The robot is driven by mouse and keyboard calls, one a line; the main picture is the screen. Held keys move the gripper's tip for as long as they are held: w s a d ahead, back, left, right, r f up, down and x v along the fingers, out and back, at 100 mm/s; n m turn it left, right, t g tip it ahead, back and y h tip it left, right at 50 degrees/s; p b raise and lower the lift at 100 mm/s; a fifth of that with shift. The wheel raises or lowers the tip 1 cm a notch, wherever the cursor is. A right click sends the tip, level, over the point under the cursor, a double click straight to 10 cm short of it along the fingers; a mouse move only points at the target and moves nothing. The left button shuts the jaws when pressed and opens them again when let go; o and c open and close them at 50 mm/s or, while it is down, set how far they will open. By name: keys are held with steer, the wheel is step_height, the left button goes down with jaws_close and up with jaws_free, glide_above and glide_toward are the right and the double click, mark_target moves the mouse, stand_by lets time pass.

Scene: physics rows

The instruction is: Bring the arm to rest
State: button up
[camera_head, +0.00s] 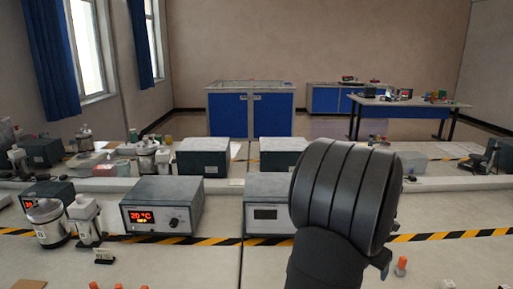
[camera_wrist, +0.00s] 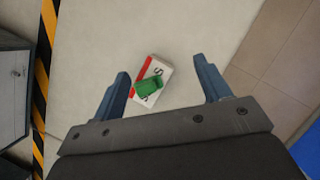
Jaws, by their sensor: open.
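My gripper (camera_wrist: 162,85) is open in the wrist view, its two blue fingers wide apart with nothing held between them. Beyond the fingers, on the pale bench top (camera_wrist: 205,30), lies a white box with a red stripe (camera_wrist: 157,69). A small green object (camera_wrist: 147,88) rests on or against the box; I cannot tell which. In the head view my dark arm link fills the right of centre and hides the bench behind it.
A power unit with a red display (camera_head: 162,206) and another box unit (camera_head: 268,210) stand on the bench. A white-and-metal instrument (camera_head: 84,218) stands at left. Yellow-black tape (camera_head: 215,241) crosses the bench. An orange-topped item (camera_head: 401,265) is near the arm.

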steer(key=s+d+f+m+g+h, duration=0.1)
steer(key=s+d+m, duration=0.2)
steer(key=s+d, duration=0.35)
steer(key=s+d+f+m+g, duration=0.1)
steer(key=s+d+f+m, duration=0.15)
steer(key=d, duration=0.75)
steer(key=w+a+f, duration=0.1)
steer(key=w+f, duration=0.1)
steer(key=w, duration=0.1)
steer(key=w+a+f, duration=0.1)
steer(key=w+f, duration=0.1)
steer(key=w, duration=0.1)
steer(key=w+a+f, duration=0.1)
steer(key=w, duration=0.2)
steer(key=shift+w+f, duration=0.4)
steer(key=shift+w+a+f, duration=0.1)
steer(key=shift+w+f, duration=0.1)
steer(key=shift+f, duration=0.4)
steer(key=shift+w+f, duration=0.2)
steer(key=shift+f, duration=1.25)
